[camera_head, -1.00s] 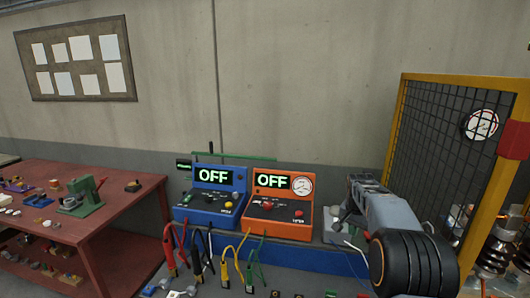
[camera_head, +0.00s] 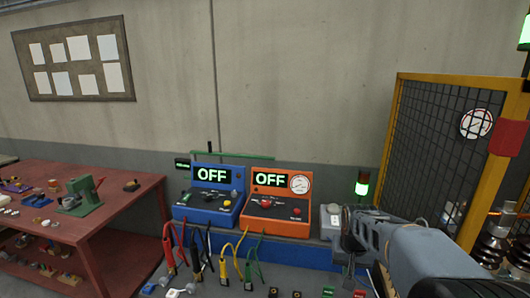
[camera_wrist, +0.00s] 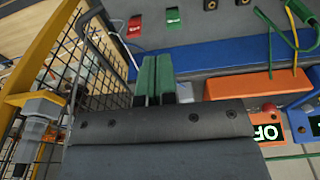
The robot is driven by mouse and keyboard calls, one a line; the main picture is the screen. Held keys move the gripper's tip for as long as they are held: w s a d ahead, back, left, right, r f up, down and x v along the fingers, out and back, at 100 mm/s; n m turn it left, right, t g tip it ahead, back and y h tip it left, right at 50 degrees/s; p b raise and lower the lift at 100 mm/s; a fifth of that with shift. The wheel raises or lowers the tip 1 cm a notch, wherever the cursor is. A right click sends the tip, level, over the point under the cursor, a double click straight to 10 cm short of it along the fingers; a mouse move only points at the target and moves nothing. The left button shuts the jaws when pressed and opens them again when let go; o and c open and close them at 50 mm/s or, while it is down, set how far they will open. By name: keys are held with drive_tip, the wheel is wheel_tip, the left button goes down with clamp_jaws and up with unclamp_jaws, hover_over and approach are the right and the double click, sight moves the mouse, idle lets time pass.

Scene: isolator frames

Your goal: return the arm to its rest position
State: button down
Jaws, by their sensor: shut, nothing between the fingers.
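My gripper (camera_wrist: 155,80) shows in the wrist view as two green fingers lying close together, shut with nothing between them. In the head view my grey arm (camera_head: 415,255) reaches in from the lower right, in front of the mesh cage. Its end is right of the orange tester, apart from it as far as I can tell. The fingertips are hard to make out in the head view.
A blue unit (camera_head: 208,201) and an orange unit (camera_head: 277,208), both reading OFF, stand on the bench with several coloured leads before them. A lit green lamp (camera_head: 362,187) stands behind my arm. The yellow-framed cage (camera_head: 435,150) is at right. A red table (camera_head: 120,200) stands left.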

drive_tip(key=s+a+r+n+t, duration=0.1)
drive_tip(key=s+a+r, duration=0.1)
drive_tip(key=s, duration=0.5)
drive_tip(key=s+a+r+n+t, duration=0.1)
drive_tip(key=s+a+r+t, duration=0.1)
drive_tip(key=s, duration=0.6)
drive_tip(key=shift+a, duration=0.7)
drive_tip(key=shift+s, duration=0.1)
